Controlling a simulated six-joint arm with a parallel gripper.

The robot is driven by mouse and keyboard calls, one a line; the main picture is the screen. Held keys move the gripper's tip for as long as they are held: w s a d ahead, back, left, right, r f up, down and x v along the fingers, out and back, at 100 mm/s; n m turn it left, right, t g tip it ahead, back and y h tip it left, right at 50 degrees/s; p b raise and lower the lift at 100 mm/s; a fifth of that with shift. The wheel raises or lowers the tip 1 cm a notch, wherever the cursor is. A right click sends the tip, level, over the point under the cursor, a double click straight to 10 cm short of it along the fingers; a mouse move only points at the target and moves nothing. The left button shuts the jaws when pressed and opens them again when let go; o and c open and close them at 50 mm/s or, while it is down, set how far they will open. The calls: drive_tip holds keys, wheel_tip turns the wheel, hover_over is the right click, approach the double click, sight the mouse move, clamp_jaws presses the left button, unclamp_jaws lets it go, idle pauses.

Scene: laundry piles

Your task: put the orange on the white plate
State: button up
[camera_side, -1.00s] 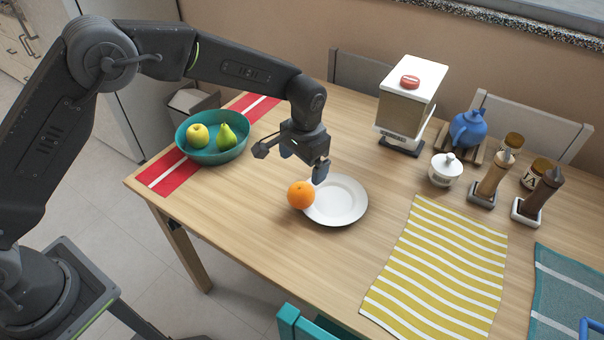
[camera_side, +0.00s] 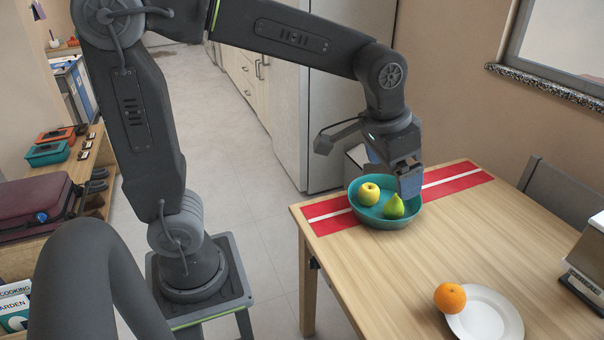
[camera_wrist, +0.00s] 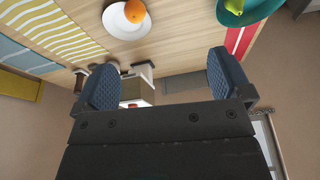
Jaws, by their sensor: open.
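The orange (camera_side: 450,297) overlaps the left rim of the white plate (camera_side: 490,318) in the side view. In the wrist view the orange (camera_wrist: 135,11) appears within the outline of the plate (camera_wrist: 113,22). I cannot tell whether it rests inside the plate or on its rim. My gripper (camera_side: 407,182) is well away from them, over the right side of the teal bowl, and hides part of its far rim. In the wrist view my gripper (camera_wrist: 163,82) is open, with nothing between its blue fingers.
The teal bowl (camera_side: 386,218) holds a yellow apple (camera_side: 369,194) and a green pear (camera_side: 394,207). It stands on a red striped runner (camera_side: 325,216). Bare wooden table lies between bowl and plate.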

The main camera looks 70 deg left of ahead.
drive_tip(key=s+a+n+t, duration=0.1)
drive_tip(key=s+a, duration=0.3)
drive_tip(key=s, duration=1)
drive_tip(key=shift+s+f+t, duration=0.2)
drive_tip(key=shift+s+t, duration=0.05)
drive_tip(key=shift+t, duration=0.45)
